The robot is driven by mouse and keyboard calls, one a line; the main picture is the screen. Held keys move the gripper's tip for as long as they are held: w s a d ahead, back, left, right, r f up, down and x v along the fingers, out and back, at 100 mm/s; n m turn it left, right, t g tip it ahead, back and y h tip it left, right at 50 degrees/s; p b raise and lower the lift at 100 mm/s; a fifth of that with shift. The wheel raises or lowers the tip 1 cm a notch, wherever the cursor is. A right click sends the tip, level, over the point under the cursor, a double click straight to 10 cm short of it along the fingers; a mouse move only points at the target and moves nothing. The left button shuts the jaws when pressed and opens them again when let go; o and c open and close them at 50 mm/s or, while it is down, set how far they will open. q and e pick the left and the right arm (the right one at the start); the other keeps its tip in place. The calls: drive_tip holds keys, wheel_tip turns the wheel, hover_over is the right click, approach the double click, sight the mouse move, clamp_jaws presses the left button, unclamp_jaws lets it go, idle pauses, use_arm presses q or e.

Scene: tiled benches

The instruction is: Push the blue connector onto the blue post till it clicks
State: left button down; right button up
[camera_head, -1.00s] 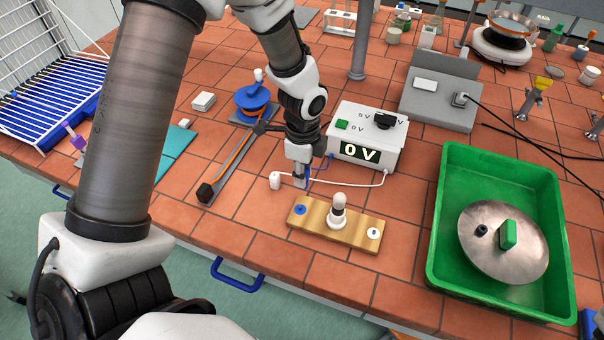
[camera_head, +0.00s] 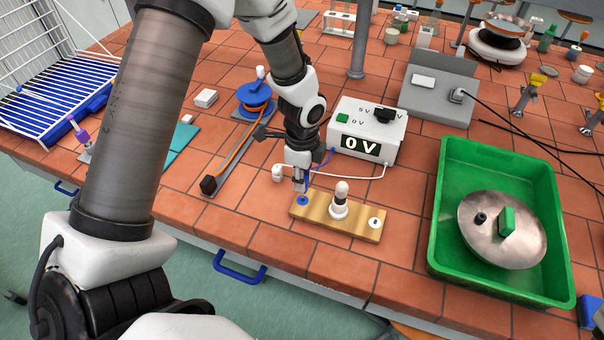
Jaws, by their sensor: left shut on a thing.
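My left gripper (camera_head: 301,186) points down just above the left end of the wooden board (camera_head: 325,222). It is shut on the blue connector, which is mostly hidden by the fingers; its blue lead (camera_head: 324,163) runs back to the power supply (camera_head: 366,136). The blue post (camera_head: 303,201) is at the board's left end, right below the fingertips. I cannot tell whether connector and post touch. A lamp bulb (camera_head: 340,196) stands mid-board, and a white post (camera_head: 375,222) is at the right end. The display reads 0 V. My right gripper is not in view.
A green tray (camera_head: 436,250) with a metal lid (camera_head: 483,242) stands right. An orange-strip track (camera_head: 232,148) lies left. Bare tiles lie in front of the board.

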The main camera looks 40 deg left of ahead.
sight(302, 197)
use_arm(q)
drive_tip(key=shift+w+f+b, duration=0.2)
drive_tip(key=shift+f+b, duration=0.15)
drive_tip(key=shift+f, duration=0.65)
drive_tip(key=shift+s+r, duration=0.1)
drive_tip(key=shift+r, duration=0.05)
drive_tip(key=shift+s, duration=0.1)
drive_tip(key=shift+r, duration=0.1)
drive_tip(key=shift+p, duration=0.35)
drive_tip(key=shift+p, duration=0.35)
drive_tip(key=shift+f+b, duration=0.85)
drive_tip(key=shift+f, duration=0.75)
